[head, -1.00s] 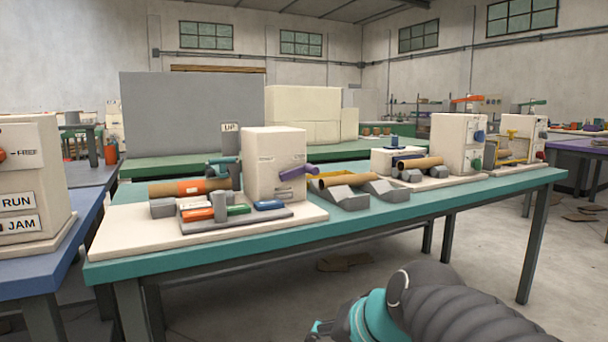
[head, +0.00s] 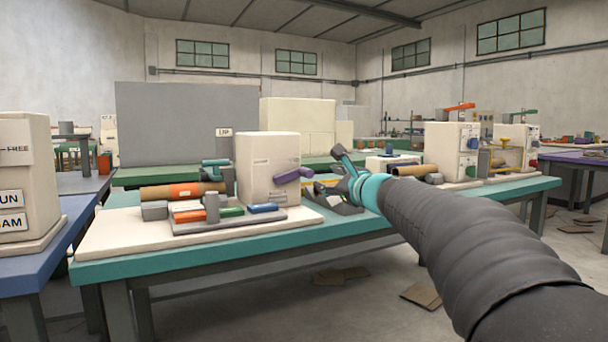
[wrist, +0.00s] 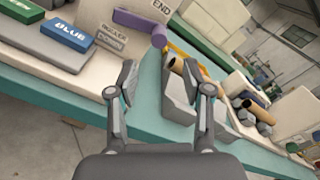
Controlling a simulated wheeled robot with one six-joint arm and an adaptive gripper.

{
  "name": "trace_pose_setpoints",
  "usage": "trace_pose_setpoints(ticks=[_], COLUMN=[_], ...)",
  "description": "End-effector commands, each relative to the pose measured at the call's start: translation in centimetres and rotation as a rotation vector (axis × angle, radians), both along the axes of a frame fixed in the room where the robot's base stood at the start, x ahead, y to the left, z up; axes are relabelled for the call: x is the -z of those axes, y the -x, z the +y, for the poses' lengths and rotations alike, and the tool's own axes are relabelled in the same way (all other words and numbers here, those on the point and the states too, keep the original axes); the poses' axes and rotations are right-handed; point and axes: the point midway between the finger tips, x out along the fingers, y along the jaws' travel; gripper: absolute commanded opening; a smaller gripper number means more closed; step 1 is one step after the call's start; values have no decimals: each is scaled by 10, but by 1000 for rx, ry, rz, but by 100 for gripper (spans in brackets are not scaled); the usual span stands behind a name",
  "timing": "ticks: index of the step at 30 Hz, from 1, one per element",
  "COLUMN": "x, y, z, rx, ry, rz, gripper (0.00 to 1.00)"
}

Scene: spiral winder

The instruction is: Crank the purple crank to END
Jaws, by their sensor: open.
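In the wrist view the purple crank (wrist: 140,25) lies ahead and left of the fingers, below a label reading END (wrist: 161,8). My gripper (head: 338,170) is in front of the table, right of the crank and apart from it. In the wrist view my gripper (wrist: 166,85) has its two fingers spread with nothing between them. Grey blocks of a cradle (wrist: 177,98) show beyond the fingers.
A tray (head: 230,225) with coloured blocks stands before the box, including the blue one (wrist: 58,34). A brown roll (head: 165,192) lies at left. Further machines (head: 452,150) stand at the table's right end.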

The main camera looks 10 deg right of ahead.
Motion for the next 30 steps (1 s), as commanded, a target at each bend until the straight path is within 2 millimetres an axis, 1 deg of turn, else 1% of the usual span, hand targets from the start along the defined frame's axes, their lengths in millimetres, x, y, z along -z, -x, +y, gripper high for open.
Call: trace_pose_setpoints(ticks=[1,12,18,24,30], x=[1,0,0,0,1], y=[-8,-73,-100,-114,-116], z=[3,25,34,38,39], rx=[-2,-3,-2,-1,-1], ry=[0,3,3,3,3], rz=[2,2,2,1,1], gripper=[50,50,50,50,50])
